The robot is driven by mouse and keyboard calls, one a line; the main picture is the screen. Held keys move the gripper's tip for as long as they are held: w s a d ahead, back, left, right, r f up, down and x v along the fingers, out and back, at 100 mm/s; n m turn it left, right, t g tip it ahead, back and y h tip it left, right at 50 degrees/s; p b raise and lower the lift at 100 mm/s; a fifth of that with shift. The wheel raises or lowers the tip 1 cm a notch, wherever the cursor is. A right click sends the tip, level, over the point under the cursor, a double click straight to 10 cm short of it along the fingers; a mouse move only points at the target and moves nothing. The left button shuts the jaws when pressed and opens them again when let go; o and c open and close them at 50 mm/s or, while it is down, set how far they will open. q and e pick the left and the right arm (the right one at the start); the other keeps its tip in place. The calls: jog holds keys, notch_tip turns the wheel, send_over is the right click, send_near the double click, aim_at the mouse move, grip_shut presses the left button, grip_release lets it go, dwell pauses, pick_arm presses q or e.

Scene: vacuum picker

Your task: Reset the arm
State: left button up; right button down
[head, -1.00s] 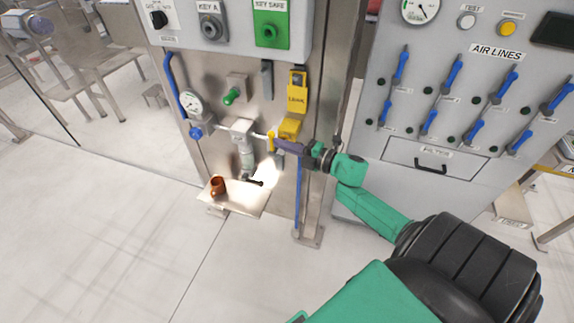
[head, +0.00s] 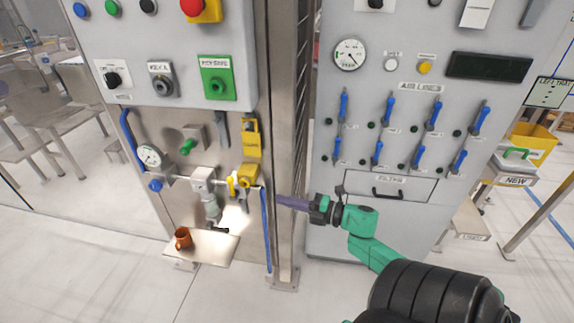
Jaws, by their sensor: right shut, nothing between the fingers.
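My right arm comes in from the lower right, green and black. Its gripper (head: 281,200) points left, shut and empty, in front of the steel post between the two cabinets. The tips are a little right of the blue hose and the yellow valve handle (head: 240,183), apart from them as far as I can see. My left gripper is not in view.
The left panel carries a gauge (head: 149,156), a green key safe (head: 217,78) and a yellow lock (head: 251,138). The right cabinet has several blue levers (head: 342,106) and a drawer (head: 390,188). Open floor lies in front.

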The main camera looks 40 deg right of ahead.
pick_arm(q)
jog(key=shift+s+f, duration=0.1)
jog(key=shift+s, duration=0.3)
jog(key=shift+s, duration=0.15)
pick_arm(e)
jog(key=shift+s, duration=0.1)
jog(key=s+d+f+m+g+h+p, duration=0.1)
jog(key=s+f+m+g+h+p, duration=0.15)
jog(key=f+m, duration=0.4)
jog(key=s+d+f+m+g+h+p, duration=0.1)
jog(key=s+d+f+m+h+p, duration=0.2)
jog(key=f, duration=0.6)
jog(key=s+f+m+g+h+p, duration=0.1)
jog(key=s+f+m+g+h, duration=0.15)
jog(key=s+f+m, duration=0.4)
pick_arm(q)
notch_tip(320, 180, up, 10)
jog(key=p, duration=0.3)
jog(key=shift+p, duration=0.3)
pick_arm(e)
jog(key=s+a+f+m+g, duration=0.2)
jog(key=s+a+f+g, duration=0.2)
jog(key=s+a+f, duration=0.4)
jog(key=s+a+f+m+g+y, duration=0.1)
jog(key=s+a+f+m+g, duration=0.1)
jog(key=s+a+f+g, duration=0.2)
jog(key=s+a+f, duration=0.3)
jog(key=s, duration=0.5)
jog(key=shift+a+f+g, duration=0.35)
jog(key=shift+a+g, duration=0.05)
